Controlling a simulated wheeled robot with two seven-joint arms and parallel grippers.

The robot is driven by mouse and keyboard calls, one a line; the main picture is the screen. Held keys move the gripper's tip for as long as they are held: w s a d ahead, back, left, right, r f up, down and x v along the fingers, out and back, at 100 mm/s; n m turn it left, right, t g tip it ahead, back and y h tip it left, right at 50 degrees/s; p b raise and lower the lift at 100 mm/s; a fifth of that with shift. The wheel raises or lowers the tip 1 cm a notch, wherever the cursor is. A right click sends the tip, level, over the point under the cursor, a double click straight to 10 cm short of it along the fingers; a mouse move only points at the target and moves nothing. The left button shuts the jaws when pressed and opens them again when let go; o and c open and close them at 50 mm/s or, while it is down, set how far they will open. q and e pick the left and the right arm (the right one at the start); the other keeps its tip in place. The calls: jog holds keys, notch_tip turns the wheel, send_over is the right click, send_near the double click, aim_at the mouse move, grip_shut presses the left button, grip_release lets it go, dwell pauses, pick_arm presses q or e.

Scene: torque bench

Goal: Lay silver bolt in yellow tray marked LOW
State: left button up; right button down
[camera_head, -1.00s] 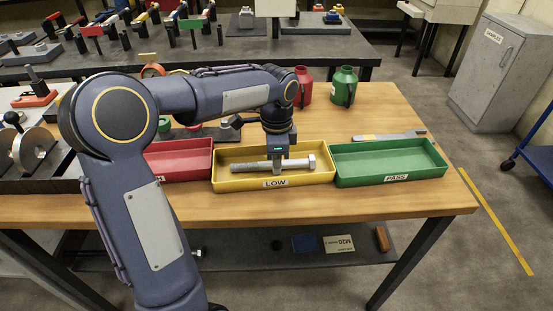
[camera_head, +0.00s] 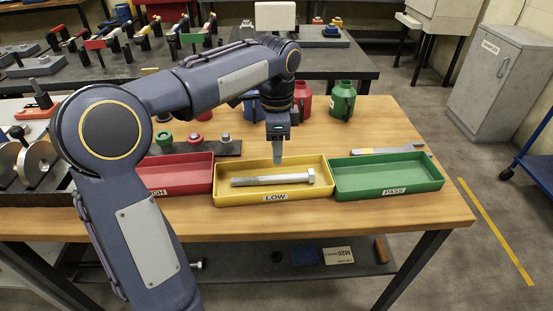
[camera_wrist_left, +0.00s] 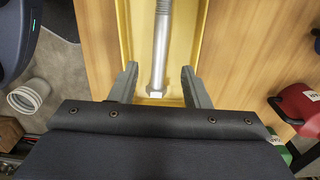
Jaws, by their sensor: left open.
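The silver bolt (camera_head: 273,181) lies inside the yellow tray marked LOW (camera_head: 275,197), along its length, with its hex head toward the right end. My left gripper (camera_head: 278,160) is above the tray's back part, open and empty, clear of the bolt. In the left wrist view the silver bolt (camera_wrist_left: 161,50) lies in the yellow tray (camera_wrist_left: 197,35), past the spread fingers of my left gripper (camera_wrist_left: 158,85). My right gripper is in neither view.
A red tray (camera_head: 178,178) stands left of the yellow tray and a green tray marked PASS (camera_head: 388,187) right of it. A wrench (camera_head: 388,150) lies behind the green tray. Red (camera_head: 302,97) and green (camera_head: 342,101) containers stand farther back. Wooden tabletop is free at right.

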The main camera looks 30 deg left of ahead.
pick_arm(q)
jog(key=s+d+n+t+h, duration=0.25)
jog(key=s+n, duration=0.45)
jog(key=s, duration=0.7)
jog(key=s+d+f+n+t+h, duration=0.1)
jog(key=s+d+f+n+t, duration=0.2)
jog(key=s+f+n, duration=0.3)
jog(key=s+d, duration=0.1)
jog(key=s, duration=0.1)
jog(key=shift+s+f, duration=0.2)
jog(key=shift+s, duration=0.15)
